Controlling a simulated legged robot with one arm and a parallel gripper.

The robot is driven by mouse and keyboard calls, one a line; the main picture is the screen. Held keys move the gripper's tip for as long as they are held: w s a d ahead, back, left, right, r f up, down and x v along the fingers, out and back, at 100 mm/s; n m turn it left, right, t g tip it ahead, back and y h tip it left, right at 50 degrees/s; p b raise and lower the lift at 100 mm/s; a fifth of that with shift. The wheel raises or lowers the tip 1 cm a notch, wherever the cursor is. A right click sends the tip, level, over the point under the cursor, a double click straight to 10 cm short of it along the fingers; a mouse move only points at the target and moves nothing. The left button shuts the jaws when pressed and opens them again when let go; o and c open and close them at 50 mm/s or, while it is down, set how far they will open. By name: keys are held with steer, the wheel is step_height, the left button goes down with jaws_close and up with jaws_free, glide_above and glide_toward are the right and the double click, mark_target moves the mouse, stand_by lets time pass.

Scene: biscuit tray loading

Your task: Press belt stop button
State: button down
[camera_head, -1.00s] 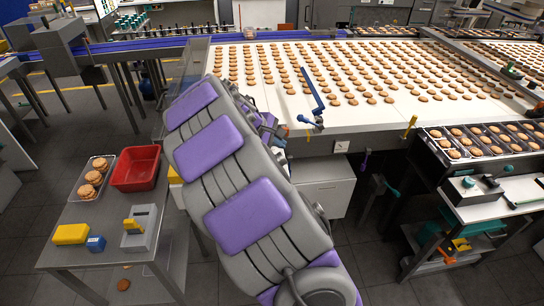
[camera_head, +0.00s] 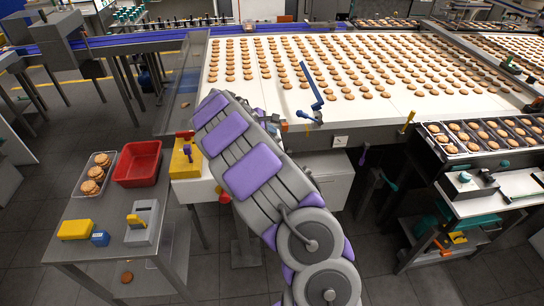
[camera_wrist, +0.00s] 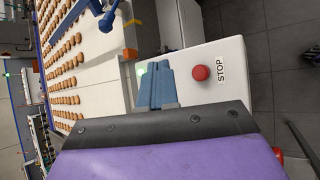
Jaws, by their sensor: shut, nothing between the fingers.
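In the wrist view a red round button (camera_wrist: 200,73) sits on the face of a white box (camera_wrist: 226,55), beside the printed word STOP (camera_wrist: 220,71). My gripper (camera_wrist: 156,72) shows there as two blue fingers closed together, with nothing between them. The fingertips lie over the white box, to the left of the red button and apart from it in the picture. A green lit spot (camera_wrist: 143,79) on the box is partly covered by the fingers. In the head view my arm hides most of the gripper, and I cannot make out the STOP label.
The biscuit belt (camera_head: 300,105) spans the back, with a blue lever (camera_head: 313,85) at its front edge. A grey table (camera_head: 95,215) at left holds a red bin (camera_head: 137,163). A yellow box (camera_head: 185,160) stands left of my arm. Dark floor is open in front.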

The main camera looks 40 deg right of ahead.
step_height(320, 180, down, 7)
steer(key=b, duration=0.5)
steer(key=shift+f, duration=0.85)
stand_by(1.2)
steer(key=shift+f, duration=0.35)
steer(key=shift+f+b, duration=0.4)
steer(key=shift+f, duration=0.15)
stand_by(0.7)
steer(key=shift+r, duration=0.15)
steer(key=shift+r+p, duration=0.75)
steer(key=shift+r, duration=0.1)
steer(key=shift+r, duration=0.1)
steer(key=shift+r+p, duration=1.8)
steer(key=shift+r, duration=0.6)
